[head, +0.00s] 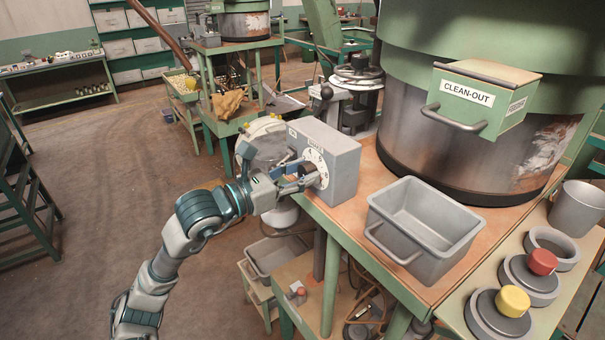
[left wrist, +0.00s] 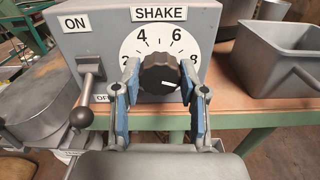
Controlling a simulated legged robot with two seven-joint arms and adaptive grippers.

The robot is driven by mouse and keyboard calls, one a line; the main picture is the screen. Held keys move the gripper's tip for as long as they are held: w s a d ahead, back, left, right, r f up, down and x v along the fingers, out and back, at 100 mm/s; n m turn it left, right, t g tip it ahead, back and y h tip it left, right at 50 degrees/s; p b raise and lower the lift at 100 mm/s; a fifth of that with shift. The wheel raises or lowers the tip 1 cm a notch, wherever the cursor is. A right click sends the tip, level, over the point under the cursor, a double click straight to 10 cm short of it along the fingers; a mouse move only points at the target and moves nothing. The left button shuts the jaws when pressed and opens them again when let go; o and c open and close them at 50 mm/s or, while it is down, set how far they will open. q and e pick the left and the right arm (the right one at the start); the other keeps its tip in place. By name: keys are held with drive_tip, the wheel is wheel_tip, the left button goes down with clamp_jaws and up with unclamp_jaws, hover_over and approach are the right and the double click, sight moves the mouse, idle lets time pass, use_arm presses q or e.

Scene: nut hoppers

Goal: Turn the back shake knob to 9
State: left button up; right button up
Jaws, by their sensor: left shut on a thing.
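The black shake knob (left wrist: 160,73) sits on a white round dial (left wrist: 141,45) marked SHAKE, on the front of a grey control box (head: 334,150). In the left wrist view 4, 6 and 8 are readable. A short white mark shows on the lower right of the knob's face, below the 8. My left gripper (head: 300,174) is shut on the knob, with one blue-padded finger on each side; it also shows in the left wrist view (left wrist: 160,82). The fingers hide the dial's lower sides. My right gripper is not in view.
An on/off lever (left wrist: 88,92) with a dark ball points downward left of the dial. A grey metal bin (head: 425,225) stands on the bench right of the box. A large green hopper (head: 470,150) stands behind it. Red (head: 542,261) and yellow (head: 513,301) buttons are at front right.

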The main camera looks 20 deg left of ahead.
use_arm(q)
drive_tip(key=o, duration=1.1)
drive_tip(key=shift+s+a+r, duration=0.1)
drive_tip(key=shift+a+r, duration=0.05)
drive_tip(key=shift+o, duration=0.2)
drive_tip(key=shift+a, duration=0.1)
drive_tip(key=shift+a, duration=0.1)
drive_tip(key=v, duration=1.2)
